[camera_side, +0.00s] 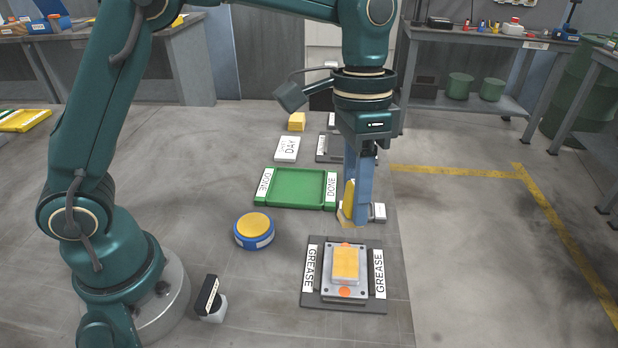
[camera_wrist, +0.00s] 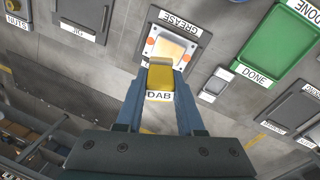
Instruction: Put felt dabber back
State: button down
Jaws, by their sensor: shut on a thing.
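The felt dabber (camera_side: 349,200) is a yellow block with a paler tip, held between the blue fingers of my gripper (camera_side: 358,215). In the wrist view my gripper (camera_wrist: 160,100) is shut on the dabber (camera_wrist: 160,77), with a white DAB label at its near end. The dabber hangs just behind the GREASE plate (camera_side: 312,295) in the side view, apart from the metal block (camera_side: 345,264) on it. That block has a yellow-orange top and orange spots at its ends. A blue round tin (camera_side: 254,238) with a yellow top stands left of the plate. The dabber's resting place is not clear.
A green DONE tray (camera_side: 297,205) lies behind the plate. A small pale block (camera_side: 379,212) is right beside my gripper. A white labelled block (camera_side: 287,149) and a yellow block (camera_side: 296,121) stand farther back. A black-topped object (camera_side: 209,298) is at the front left. Floor between is clear.

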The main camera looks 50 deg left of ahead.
jog(key=w+a+m+t, duration=0.15)
jog(key=w+a, duration=0.25)
jog(key=a, duration=0.5)
jog(key=w+a+m+t, duration=0.1)
jog(key=w+a+m, duration=0.15)
jog(key=a, duration=0.65)
jog(key=shift+n, duration=0.3)
jog(key=w+d+f, duration=0.1)
jog(key=d+f, duration=0.1)
jog(key=d, duration=0.1)
jog(key=w+d+f, duration=0.2)
jog(key=d, duration=0.2)
jog(key=w+d+f, duration=0.1)
jog(key=d+f, duration=0.2)
jog(key=shift+w+d, duration=0.3)
jog(key=shift+d, duration=0.05)
jog(key=shift+f, duration=2.05)
jog(key=shift+f, duration=0.15)
jog(key=c, duration=0.5)
grip_release()
